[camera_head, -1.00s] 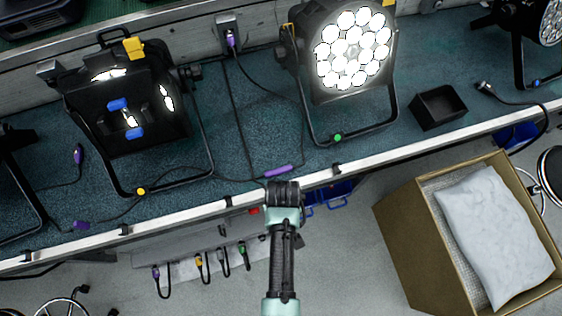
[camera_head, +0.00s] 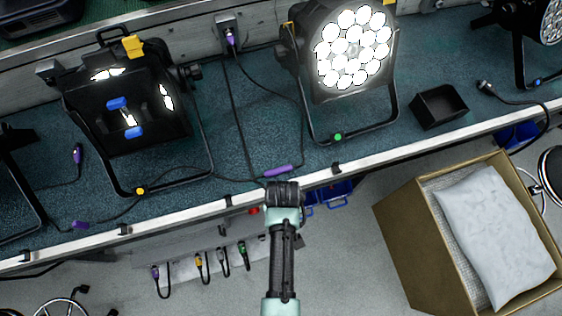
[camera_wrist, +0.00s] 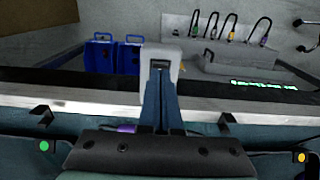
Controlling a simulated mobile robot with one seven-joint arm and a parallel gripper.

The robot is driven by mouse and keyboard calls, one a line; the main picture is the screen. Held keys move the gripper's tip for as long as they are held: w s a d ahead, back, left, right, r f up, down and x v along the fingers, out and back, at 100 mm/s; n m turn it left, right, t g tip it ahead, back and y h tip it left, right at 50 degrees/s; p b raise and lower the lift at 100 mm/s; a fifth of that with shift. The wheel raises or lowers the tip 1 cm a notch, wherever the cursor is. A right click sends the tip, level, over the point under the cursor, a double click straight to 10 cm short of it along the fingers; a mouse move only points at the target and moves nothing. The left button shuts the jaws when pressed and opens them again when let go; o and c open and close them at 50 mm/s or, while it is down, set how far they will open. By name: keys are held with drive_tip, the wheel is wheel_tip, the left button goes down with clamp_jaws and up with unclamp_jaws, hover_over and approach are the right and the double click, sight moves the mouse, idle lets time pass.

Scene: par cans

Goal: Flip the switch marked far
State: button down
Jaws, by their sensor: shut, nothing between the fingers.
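No switch and no label reading far can be made out in either view. My gripper (camera_head: 283,192) is over the bench's white front edge in the head view, its fingertips hidden below the wrist. In the wrist view my gripper (camera_wrist: 161,66) is shut and empty, its fingers reaching across the white edge. A small red part (camera_head: 254,210) shows just left of my gripper under the edge; what it is cannot be told. A black strip with green lit marks (camera_wrist: 263,85) lies right of the fingers in the wrist view.
Blue cases (camera_wrist: 100,55) and hanging cables (camera_head: 200,265) are beyond the edge. An open carton (camera_head: 400,225) stands at right.

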drive_tip(key=shift+f+b, duration=0.45)
drive_tip(key=shift+f, duration=0.25)
wheel_tip(320, 180, up, 7)
drive_tip(key=p, duration=0.7)
drive_tip(key=shift+r+p, duration=0.1)
drive_tip(key=shift+p, duration=0.2)
drive_tip(key=shift+w, duration=0.1)
idle(0.5)
